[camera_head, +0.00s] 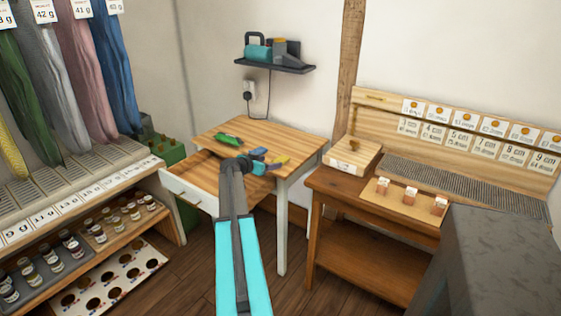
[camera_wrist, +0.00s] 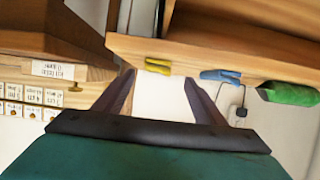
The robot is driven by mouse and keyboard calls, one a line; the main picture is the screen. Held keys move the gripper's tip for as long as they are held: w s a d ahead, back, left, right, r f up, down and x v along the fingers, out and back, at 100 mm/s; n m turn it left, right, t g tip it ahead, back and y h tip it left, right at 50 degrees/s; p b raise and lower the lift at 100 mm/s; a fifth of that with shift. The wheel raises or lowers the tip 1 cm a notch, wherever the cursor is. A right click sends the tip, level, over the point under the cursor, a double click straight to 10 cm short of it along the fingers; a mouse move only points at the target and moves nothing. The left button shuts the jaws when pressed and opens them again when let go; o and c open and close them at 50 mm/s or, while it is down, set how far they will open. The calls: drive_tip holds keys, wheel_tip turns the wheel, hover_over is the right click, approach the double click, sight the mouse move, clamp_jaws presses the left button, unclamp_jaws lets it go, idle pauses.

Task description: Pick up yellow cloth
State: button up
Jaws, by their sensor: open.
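The yellow cloth (camera_head: 280,161) is a small bundle on the wooden table (camera_head: 270,135), near its right front part. In the wrist view the yellow cloth (camera_wrist: 158,67) lies just past the fingertips, between their lines. My gripper (camera_head: 271,167) is beside the cloth in the head view and partly overlaps it. In the wrist view my gripper (camera_wrist: 160,80) is open, with its two dark fingers apart and nothing between them. I cannot tell whether a finger touches the cloth.
A blue bundle (camera_head: 258,152) and a green one (camera_head: 228,138) lie in line with the yellow cloth. The table's drawer (camera_head: 190,192) stands open. A side bench (camera_head: 340,185) with a wooden box (camera_head: 353,158) stands at the right. A shelf (camera_head: 275,65) hangs above.

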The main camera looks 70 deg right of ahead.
sight(275, 161)
drive_tip(key=x, duration=0.1)
drive_tip(key=p+x, duration=0.1)
drive_tip(key=x, duration=0.1)
drive_tip(key=shift+s, duration=0.25)
drive_tip(key=shift+x, duration=0.9)
drive_tip(key=shift+a+f, duration=0.1)
drive_tip(key=c, duration=1.1)
